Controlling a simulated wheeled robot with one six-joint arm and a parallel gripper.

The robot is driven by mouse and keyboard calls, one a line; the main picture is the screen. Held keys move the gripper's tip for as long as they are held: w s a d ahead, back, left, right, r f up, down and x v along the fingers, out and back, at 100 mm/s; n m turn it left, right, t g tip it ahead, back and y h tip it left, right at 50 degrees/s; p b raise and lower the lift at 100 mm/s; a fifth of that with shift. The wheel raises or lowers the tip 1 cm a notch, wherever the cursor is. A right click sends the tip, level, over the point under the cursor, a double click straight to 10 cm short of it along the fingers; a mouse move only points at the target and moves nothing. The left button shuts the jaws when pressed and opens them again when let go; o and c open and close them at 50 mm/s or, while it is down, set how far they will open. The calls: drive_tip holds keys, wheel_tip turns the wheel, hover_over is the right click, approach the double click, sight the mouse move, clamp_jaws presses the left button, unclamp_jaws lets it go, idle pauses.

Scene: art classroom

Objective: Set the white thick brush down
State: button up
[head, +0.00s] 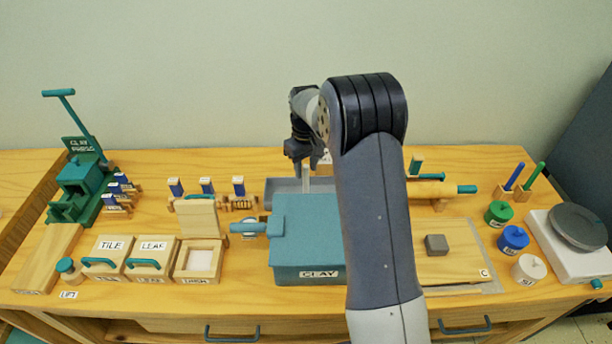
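My gripper (303,156) is at the back middle of the table, pointing down above a grey tray (283,186) behind the clay box. A pale upright stick, which looks like the white thick brush (306,178), hangs from it. The fingertips are small and dark here, and my arm hides the right side of this area. The brush's lower end is at the tray, but I cannot tell whether it touches it. A blue brush (515,176) and a green brush (535,176) stand upright in a wooden holder (514,194) at the right.
The teal clay box (308,272) stands in front of the tray. Green (499,213), blue (513,239) and white (529,268) pots line the right, beside a turntable (577,226). A board (455,267) bears a grey block (436,245). A clay press (78,180) and lidded wooden boxes (150,257) fill the left.

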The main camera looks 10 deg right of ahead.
wheel_tip(320, 180, up, 8)
drive_tip(key=shift+r, duration=0.15)
drive_tip(key=shift+d, duration=0.1)
